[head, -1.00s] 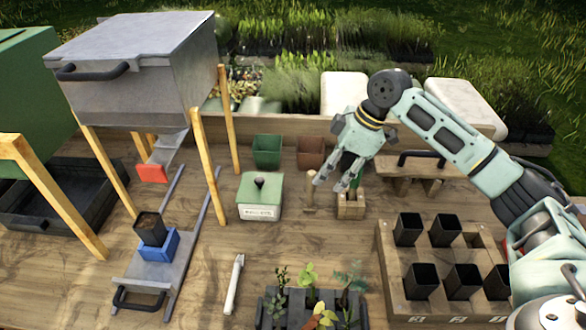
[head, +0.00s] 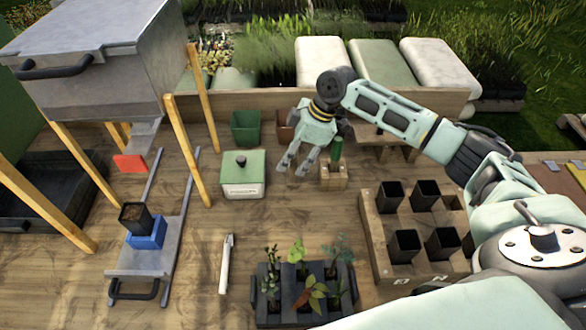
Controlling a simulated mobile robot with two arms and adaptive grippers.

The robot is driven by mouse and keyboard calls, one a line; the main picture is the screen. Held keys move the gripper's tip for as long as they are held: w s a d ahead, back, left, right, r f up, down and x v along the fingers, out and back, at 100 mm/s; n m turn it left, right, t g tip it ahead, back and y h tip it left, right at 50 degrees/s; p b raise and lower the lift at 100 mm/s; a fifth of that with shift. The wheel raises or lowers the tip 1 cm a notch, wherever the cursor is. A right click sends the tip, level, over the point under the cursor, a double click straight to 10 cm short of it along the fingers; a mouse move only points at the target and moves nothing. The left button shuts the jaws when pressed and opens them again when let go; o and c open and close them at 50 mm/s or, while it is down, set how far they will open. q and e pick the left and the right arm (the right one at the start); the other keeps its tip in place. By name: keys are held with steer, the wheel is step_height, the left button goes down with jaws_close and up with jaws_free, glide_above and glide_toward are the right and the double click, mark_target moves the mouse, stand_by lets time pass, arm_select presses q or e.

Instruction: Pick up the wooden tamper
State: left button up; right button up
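My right gripper (head: 293,166) reaches in from the right, pointing down over the back middle of the bench. Its two fingers are spread apart. I cannot clearly make out the wooden tamper now; the spot where a small pale wooden tool with an upright handle stood a second ago is at the gripper's fingers. I cannot tell whether they touch it. Just right of the gripper is a small wooden block holder (head: 333,178) with a green-handled tool (head: 337,150) upright in it. My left gripper is not in view.
A white-and-green box (head: 243,175) with a black knob stands left of the gripper. Green (head: 245,127) and brown (head: 287,124) pots are behind. A wooden tray (head: 375,245) of black pots is at right, a seedling tray (head: 300,290) in front.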

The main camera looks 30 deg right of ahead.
jaws_close()
steer(key=shift+r, duration=0.15)
stand_by(0.4)
